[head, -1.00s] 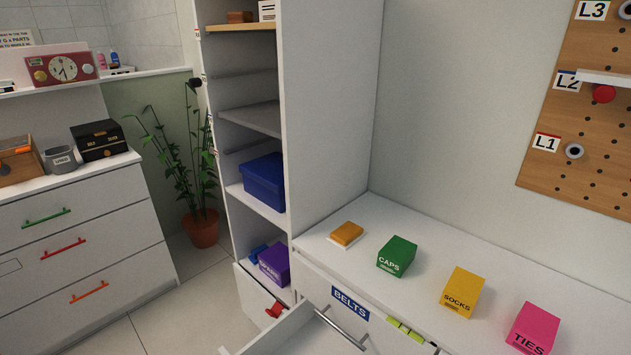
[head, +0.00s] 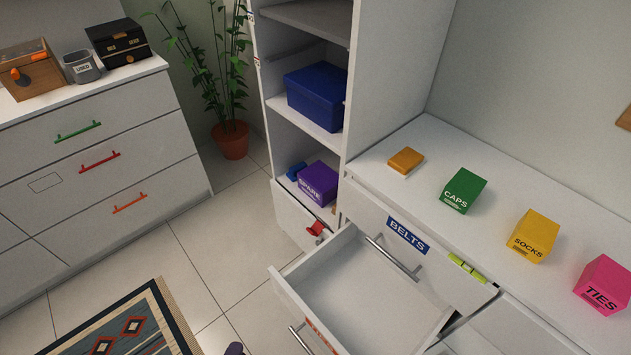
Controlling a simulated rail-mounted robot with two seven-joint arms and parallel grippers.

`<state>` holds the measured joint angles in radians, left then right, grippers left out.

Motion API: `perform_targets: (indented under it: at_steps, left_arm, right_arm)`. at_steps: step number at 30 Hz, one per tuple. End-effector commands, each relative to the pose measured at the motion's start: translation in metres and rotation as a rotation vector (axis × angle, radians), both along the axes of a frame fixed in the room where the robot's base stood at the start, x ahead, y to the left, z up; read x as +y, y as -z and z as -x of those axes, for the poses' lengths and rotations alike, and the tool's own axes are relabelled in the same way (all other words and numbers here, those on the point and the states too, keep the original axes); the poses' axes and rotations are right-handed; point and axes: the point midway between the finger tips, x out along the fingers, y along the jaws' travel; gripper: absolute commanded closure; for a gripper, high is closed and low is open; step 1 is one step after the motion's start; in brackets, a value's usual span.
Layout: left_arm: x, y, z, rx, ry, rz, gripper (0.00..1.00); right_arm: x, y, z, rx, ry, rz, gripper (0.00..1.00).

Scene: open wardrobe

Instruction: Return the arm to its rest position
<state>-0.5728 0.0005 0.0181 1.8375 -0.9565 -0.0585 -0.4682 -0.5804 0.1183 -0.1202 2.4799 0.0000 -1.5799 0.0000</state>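Neither of my grippers and no part of my arms shows clearly in the head view. A drawer (head: 365,290) below the BELTS front (head: 407,236) stands pulled out, and its visible inside looks empty. Its front carries an orange label, partly cut off, and a bar handle (head: 300,340).
Caps (head: 463,190), socks (head: 533,237) and ties (head: 605,285) boxes stand on the counter beside an orange block (head: 405,160). A blue box (head: 317,95) and purple SPARE box (head: 318,184) sit on shelves. A patterned rug (head: 125,325) lies on open floor.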

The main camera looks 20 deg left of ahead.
Motion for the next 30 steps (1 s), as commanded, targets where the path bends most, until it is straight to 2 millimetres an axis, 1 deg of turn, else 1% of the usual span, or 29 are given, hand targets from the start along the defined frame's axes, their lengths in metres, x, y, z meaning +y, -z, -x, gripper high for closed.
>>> perform_targets:
  at_steps: [5, 7, 10, 12, 14, 17, 20, 23, 24, 26, 27, 29, 30]
  left_arm:
    - [0.028, 0.009, 0.009, 0.099, -0.245, 0.129, 0.63]
    - [0.039, 0.011, 0.015, 0.143, -0.369, 0.202, 0.63]
    - [0.050, 0.011, 0.027, 0.221, -0.575, 0.341, 0.63]
    - [0.052, 0.009, 0.039, 0.284, -0.715, 0.447, 0.63]
    - [0.050, 0.006, 0.048, 0.344, -0.822, 0.535, 0.63]
    - [0.038, -0.012, 0.064, 0.453, -0.961, 0.668, 0.63]
    - [0.021, -0.044, 0.078, 0.570, -1.045, 0.775, 0.63]
    - [-0.001, -0.093, 0.090, 0.693, -1.067, 0.863, 0.63]
    - [-0.009, -0.112, 0.093, 0.734, -1.056, 0.887, 0.63]
    - [-0.018, -0.139, 0.095, 0.773, -1.025, 0.917, 0.63]
    - [-0.024, -0.157, 0.095, 0.784, -0.997, 0.936, 0.63]
    - [-0.030, -0.184, 0.092, 0.783, -0.954, 0.964, 0.63]
    - [-0.033, -0.202, 0.091, 0.780, -0.929, 0.976, 0.63]
  right_arm:
    - [-0.005, 0.002, 0.003, 0.008, -0.006, 0.015, 0.57]
    - [-0.004, 0.001, 0.003, 0.007, -0.005, 0.014, 0.57]
    - [-0.002, 0.001, 0.001, 0.003, -0.004, 0.007, 0.57]
    - [-0.001, 0.000, 0.000, 0.001, -0.002, 0.003, 0.57]
    - [0.000, 0.000, 0.000, 0.000, -0.001, 0.000, 0.57]
    - [0.001, -0.008, 0.000, 0.000, 0.000, -0.002, 0.57]
    - [0.001, -0.025, 0.000, 0.001, 0.000, -0.002, 0.57]
    - [0.001, -0.050, 0.000, 0.001, 0.002, -0.001, 0.57]
    - [0.001, -0.060, 0.000, 0.001, 0.002, -0.001, 0.57]
    - [0.001, -0.075, 0.000, -0.001, 0.002, -0.002, 0.57]
    - [0.001, -0.085, 0.000, -0.001, 0.002, -0.002, 0.57]
    - [0.001, -0.100, 0.000, -0.002, 0.001, -0.002, 0.57]
    - [0.001, -0.111, 0.000, -0.001, 0.001, -0.001, 0.57]
